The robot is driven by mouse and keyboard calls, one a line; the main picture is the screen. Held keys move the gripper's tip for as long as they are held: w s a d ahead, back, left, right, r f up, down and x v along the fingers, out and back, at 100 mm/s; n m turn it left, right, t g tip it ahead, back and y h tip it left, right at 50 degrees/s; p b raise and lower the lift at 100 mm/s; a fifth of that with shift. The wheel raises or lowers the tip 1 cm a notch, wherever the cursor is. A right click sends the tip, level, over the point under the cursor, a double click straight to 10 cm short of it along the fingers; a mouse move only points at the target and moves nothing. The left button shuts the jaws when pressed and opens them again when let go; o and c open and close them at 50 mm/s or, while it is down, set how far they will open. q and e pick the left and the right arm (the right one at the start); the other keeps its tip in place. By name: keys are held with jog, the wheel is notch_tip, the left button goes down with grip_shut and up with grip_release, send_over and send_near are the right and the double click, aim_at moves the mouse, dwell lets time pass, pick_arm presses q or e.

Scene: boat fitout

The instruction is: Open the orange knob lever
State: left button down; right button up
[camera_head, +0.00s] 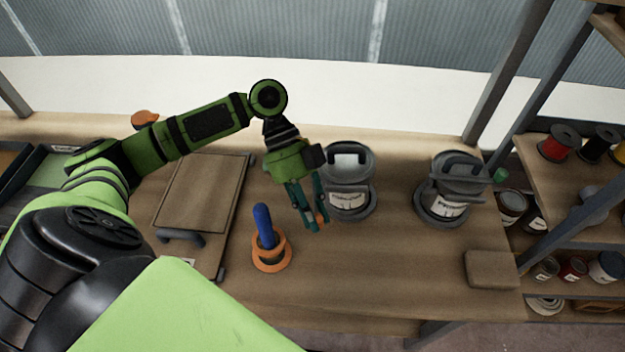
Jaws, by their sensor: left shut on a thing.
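My left gripper (317,225) reaches down over the bench, beside the left grey canister (350,197). My right gripper is not in view.
A blue handle on an orange ring base (271,252) stands just left of the gripper. A second grey canister (455,190) and a wooden block (491,269) are to the right. A flat board (203,190) lies left. The bench front (375,290) is clear.

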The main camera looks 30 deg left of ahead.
pick_arm(q)
jog(key=shift+w, duration=0.1)
jog(key=c, duration=1.3)
grip_release()
jog(key=shift+o, duration=1.1)
jog(key=shift+a, duration=0.1)
jog(key=w+d+p+v, duration=0.1)
jog(key=p+v, duration=0.2)
jog(key=v, duration=0.5)
jog(key=shift+w, duration=0.25)
